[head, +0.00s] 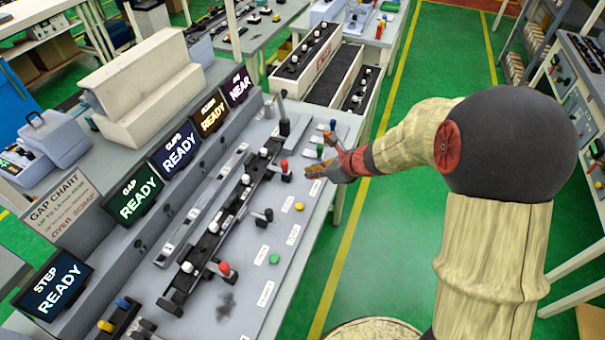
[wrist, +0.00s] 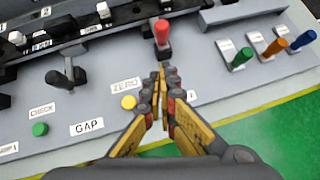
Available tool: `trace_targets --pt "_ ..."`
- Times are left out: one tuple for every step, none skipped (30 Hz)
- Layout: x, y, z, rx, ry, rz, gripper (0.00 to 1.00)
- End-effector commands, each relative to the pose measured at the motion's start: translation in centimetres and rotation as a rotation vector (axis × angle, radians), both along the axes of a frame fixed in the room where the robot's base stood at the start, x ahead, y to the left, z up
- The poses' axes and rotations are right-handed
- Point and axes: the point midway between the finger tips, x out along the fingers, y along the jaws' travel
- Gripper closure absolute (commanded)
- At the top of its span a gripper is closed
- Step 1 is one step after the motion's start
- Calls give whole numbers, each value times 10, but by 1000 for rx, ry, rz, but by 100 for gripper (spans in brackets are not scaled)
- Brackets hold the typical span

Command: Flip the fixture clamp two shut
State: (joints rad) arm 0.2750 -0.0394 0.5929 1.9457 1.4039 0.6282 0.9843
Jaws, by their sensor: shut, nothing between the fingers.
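Two red-handled clamps stand along the black fixture rail (head: 213,222) on the grey bench. The far red-handled clamp (head: 285,168) has its handle upright, and it also shows in the wrist view (wrist: 162,34). The near red-handled clamp (head: 224,269) stands at the front end of the rail. I cannot read a number on either. My gripper (head: 309,172) is just right of the far clamp, its fingers pointing at it. In the wrist view my gripper (wrist: 161,70) is shut and empty, its tips just short of the red handle, with no contact visible.
A black lever (head: 284,118) stands beyond the far clamp. Green, orange and blue toggles (wrist: 276,46) lie to the right. A black crank (wrist: 68,74), yellow button (wrist: 129,102) and green button (wrist: 40,129) sit on the panel. White-topped posts line the rail. Screens (head: 178,150) stand behind.

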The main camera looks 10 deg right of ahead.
Motion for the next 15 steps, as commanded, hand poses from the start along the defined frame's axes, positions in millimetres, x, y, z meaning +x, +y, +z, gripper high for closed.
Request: trace_targets --pt "-7 -6 11 1 0 -2 100" --pt "-10 -8 14 0 1 -2 100" --pt "-14 -12 19 0 1 -2 100" --pt "-17 -14 23 0 0 -3 100" --pt "-19 -16 26 -1 1 -3 100" --pt "-23 -18 30 1 0 -2 100" --pt "-25 -20 32 2 1 -2 100" --pt "-27 -21 34 2 3 -1 100" --pt "-29 -23 36 0 3 -1 100" --pt "-30 -24 37 0 3 -1 100" --pt "-31 -25 38 0 3 -1 100" --pt "-32 -26 40 0 3 -1 100" --pt "-33 -26 40 0 3 -1 100" --pt "-33 -26 41 0 2 0 100" --pt "-34 -26 41 0 3 1 100"
